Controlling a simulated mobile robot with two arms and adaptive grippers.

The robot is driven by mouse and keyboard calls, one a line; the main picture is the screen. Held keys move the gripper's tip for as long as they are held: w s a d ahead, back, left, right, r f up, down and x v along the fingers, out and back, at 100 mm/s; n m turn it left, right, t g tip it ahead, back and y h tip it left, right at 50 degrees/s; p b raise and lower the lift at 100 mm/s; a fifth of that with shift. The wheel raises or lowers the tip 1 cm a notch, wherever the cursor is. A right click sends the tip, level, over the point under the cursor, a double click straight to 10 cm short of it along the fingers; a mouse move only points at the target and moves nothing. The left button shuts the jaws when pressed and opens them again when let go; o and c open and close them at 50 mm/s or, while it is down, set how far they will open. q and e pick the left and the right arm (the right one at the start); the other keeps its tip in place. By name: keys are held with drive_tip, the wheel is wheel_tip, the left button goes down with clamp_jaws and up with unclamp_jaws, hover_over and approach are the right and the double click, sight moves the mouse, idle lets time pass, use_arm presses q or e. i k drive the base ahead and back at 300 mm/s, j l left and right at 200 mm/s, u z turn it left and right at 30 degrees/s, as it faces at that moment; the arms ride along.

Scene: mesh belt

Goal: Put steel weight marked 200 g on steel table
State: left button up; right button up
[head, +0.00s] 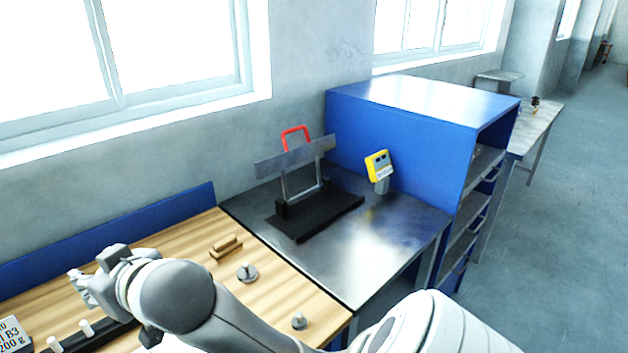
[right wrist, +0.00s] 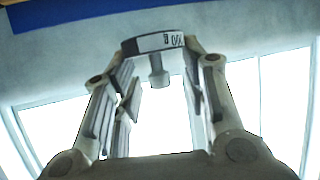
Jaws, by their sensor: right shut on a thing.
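My right gripper (head: 80,285) is at the lower left of the head view, over the wooden bench. In the right wrist view the gripper (right wrist: 160,65) is shut on a round steel weight (right wrist: 153,45) with a pale marked rim band and a small knob. The band's marking is too small to read surely. In the head view the held weight is mostly hidden by the gripper. The steel table (head: 390,240) stands right of the bench, with bare metal along its front and right. My left gripper is not in view.
A black stand (head: 312,205) with a red handle and a yellow device (head: 379,165) stand on the steel table. A blue cabinet (head: 400,130) borders it. Knobbed weights (head: 247,273) (head: 299,322), a small block (head: 226,248) and a "200 g" sign (head: 12,335) are on the wooden bench.

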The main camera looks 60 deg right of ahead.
sight(361, 273)
drive_tip(key=i+z, duration=0.1)
drive_tip(key=z, duration=1.2)
